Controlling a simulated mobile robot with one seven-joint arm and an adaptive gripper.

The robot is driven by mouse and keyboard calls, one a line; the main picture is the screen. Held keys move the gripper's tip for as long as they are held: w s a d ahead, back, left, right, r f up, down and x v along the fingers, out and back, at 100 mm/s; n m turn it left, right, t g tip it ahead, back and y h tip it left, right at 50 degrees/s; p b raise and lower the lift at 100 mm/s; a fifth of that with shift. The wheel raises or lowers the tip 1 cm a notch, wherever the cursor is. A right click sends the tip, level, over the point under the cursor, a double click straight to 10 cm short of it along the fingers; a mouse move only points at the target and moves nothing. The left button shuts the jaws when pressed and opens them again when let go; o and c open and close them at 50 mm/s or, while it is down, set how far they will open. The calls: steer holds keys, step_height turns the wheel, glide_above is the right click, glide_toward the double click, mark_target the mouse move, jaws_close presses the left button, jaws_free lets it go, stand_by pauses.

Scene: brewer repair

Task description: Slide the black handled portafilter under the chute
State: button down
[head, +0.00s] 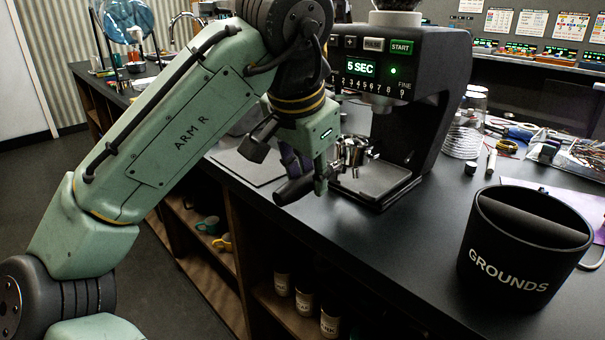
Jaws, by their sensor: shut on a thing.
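My gripper (318,184) is shut on the black handle (294,190) of the portafilter. The portafilter's shiny metal head (352,152) points right, toward the black grinder (425,80). The head is held above the grinder's tray (378,182), at its near left side. The chute (381,104) is under the grinder's front panel, above and to the right of the portafilter head. The panel shows "5 SEC" and a green START button. Part of the handle and the gripper's far finger are hidden.
A black bin marked GROUNDS (525,245) stands at the right on the dark counter (400,250). The counter between bin and grinder is clear. Shelves below hold mugs and jars.

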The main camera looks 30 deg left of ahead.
mark_target(344, 167)
steer(key=shift+w+d+f+b, duration=0.15)
steer(key=shift+w+f+b, duration=0.15)
steer(key=shift+w, duration=0.2)
steer(key=shift+w+d+f+b, duration=0.15)
steer(key=shift+w+f, duration=0.2)
steer(key=shift+w, duration=0.15)
steer(key=shift+w+d+f, duration=0.1)
steer(key=shift+w+d, duration=0.25)
steer(key=shift+w, duration=0.6)
steer(key=shift+w+d+f, duration=0.1)
steer(key=shift+w+d, duration=0.25)
steer(key=shift+w, duration=0.55)
steer(key=shift+w+d+f, duration=0.1)
steer(key=shift+w+d, duration=0.25)
steer(key=shift+w, duration=0.6)
steer(key=shift+w+f, duration=0.15)
steer(key=shift+f, duration=0.2)
steer(key=c, duration=1.2)
jaws_free()
steer(key=shift+c, duration=0.2)
